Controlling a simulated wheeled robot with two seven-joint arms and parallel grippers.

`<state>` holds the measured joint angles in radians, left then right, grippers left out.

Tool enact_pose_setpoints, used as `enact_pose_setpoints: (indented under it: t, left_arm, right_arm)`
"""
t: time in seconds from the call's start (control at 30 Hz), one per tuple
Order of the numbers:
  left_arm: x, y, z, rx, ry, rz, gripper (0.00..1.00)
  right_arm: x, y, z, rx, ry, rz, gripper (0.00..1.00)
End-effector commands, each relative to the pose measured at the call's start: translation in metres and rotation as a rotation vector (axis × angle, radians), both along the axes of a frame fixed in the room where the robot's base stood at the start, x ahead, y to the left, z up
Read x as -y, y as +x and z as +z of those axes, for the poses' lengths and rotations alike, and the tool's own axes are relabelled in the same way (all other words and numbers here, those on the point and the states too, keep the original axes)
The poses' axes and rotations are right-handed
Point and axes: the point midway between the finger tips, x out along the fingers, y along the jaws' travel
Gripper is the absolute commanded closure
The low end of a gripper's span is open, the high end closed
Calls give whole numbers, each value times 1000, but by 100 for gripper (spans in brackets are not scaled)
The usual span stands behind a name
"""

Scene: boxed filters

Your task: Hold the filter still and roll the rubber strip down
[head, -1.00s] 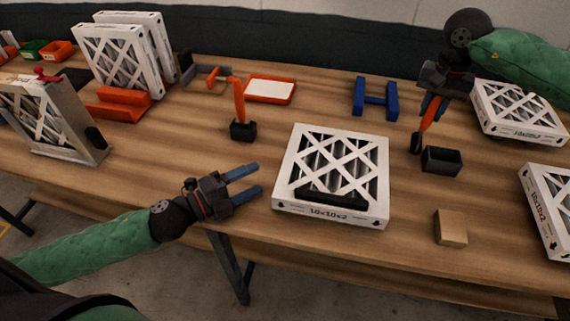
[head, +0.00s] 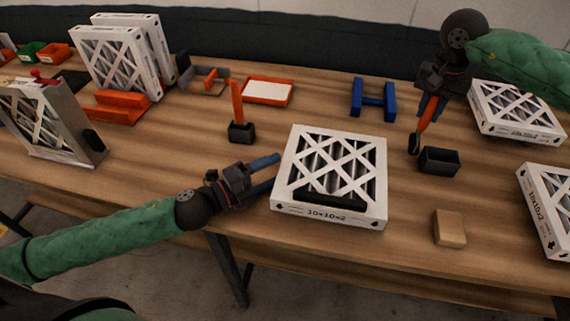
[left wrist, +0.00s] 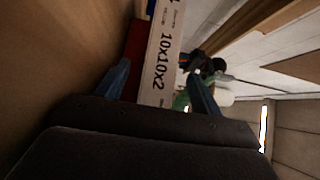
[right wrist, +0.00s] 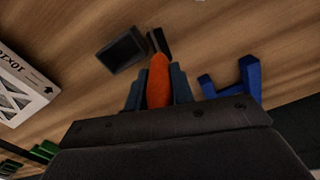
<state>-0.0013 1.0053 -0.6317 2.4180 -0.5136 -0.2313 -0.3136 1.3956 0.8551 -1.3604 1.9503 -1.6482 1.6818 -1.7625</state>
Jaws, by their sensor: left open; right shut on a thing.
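A white-framed filter (head: 282,190) labelled 10x10x2 lies flat at the middle of the table. A black strip (head: 330,197), apparently the rubber strip, lies along its front part. My left gripper (head: 276,171) is open at the filter's left side. In the left wrist view the filter's labelled side (left wrist: 163,62) shows between the spread fingers (left wrist: 160,85); I cannot tell whether they touch it. My right gripper (head: 432,106) is shut on the orange handle (right wrist: 158,80) of a roller tool. Its black head (head: 414,143) points down, right of and apart from the filter.
A black open holder (head: 440,161) and a tan block (head: 449,229) stand right of the filter. A blue stand (head: 373,100) and an orange tray (head: 268,91) are behind. Another orange-handled tool (head: 237,105) stands upright in a black base. More filters lie at right (head: 516,111).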

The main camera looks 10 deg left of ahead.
Motion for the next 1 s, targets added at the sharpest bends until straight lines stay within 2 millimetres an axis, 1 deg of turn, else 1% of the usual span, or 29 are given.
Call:
enact_pose_setpoints:
  t: [0.5,0.7,1.0]
  left_arm:
    - [25,26,1,2,-1,0,34]
    - [30,30,0,1,0,0,34]
    - [31,30,0,0,0,0,34]
  right_arm:
    - [0,0,0,0,0,0,99]
    - [0,0,0,0,0,0,99]
    - [0,0,0,0,0,0,99]
